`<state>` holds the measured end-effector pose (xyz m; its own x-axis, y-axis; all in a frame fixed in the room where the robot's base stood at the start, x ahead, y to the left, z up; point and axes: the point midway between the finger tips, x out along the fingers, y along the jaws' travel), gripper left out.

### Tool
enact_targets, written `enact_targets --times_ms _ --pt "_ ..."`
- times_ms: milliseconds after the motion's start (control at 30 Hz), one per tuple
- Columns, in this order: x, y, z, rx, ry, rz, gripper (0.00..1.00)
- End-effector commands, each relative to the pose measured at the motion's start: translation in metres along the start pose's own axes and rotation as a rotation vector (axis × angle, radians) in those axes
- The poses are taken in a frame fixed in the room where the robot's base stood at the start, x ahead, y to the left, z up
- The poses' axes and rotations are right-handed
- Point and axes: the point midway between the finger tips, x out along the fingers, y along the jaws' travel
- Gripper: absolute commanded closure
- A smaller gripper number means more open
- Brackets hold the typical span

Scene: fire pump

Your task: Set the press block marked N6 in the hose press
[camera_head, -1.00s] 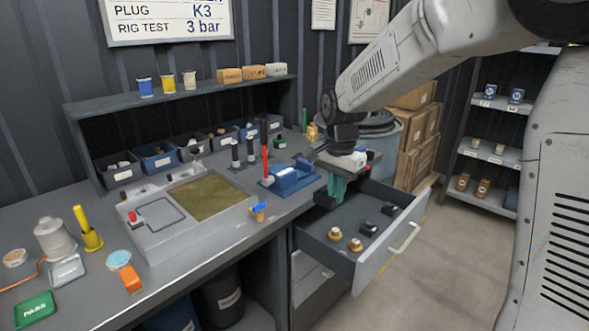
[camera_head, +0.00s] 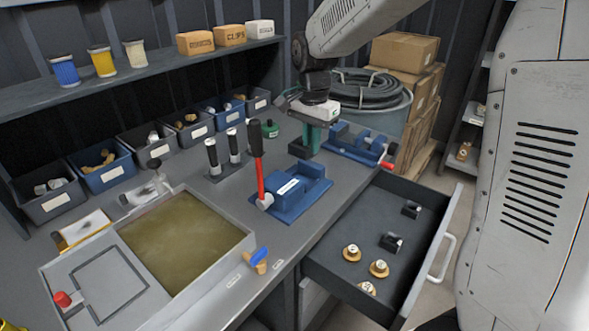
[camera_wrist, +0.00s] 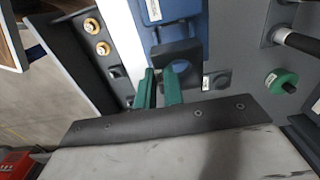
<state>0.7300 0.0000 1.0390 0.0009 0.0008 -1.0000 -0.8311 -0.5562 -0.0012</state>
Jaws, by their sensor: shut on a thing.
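My gripper (camera_head: 309,138) hangs over the bench between two blue fixtures, its green fingers pointing down. Two black blocks (camera_head: 411,209) (camera_head: 391,242) lie in the open drawer.
The open drawer (camera_head: 335,232) sticks out at the front right and also holds several brass fittings (camera_head: 351,252). Another blue fixture (camera_head: 357,143) stands right of the gripper. Black-handled tools (camera_head: 232,145) and a green round item (camera_head: 270,129) stand to the left. A shallow tank (camera_head: 180,238) is front left.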

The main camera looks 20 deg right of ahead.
Motion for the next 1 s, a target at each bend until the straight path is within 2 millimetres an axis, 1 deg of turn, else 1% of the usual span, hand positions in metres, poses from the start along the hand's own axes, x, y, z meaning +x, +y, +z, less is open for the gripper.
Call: enact_targets --times_ms 67,133,167,300,400,633,800,867,1000 --pt "0.000 0.000 -0.001 0.001 0.000 -0.001 1.00" --pt "0.006 0.000 -0.001 0.001 0.000 0.000 1.00" --pt "0.011 0.000 -0.001 0.001 -0.001 0.001 1.00" --pt "0.038 0.002 -0.002 0.004 -0.002 0.003 1.00" --pt "0.054 0.003 -0.003 0.005 -0.002 0.003 1.00" --pt "0.072 0.002 -0.002 0.003 -0.001 0.001 1.00" --pt "0.097 0.002 -0.001 0.002 -0.002 0.003 1.00" --pt "0.100 0.001 -0.001 0.001 0.000 0.000 1.00" --pt "0.100 0.000 0.000 0.001 0.001 -0.001 1.00"
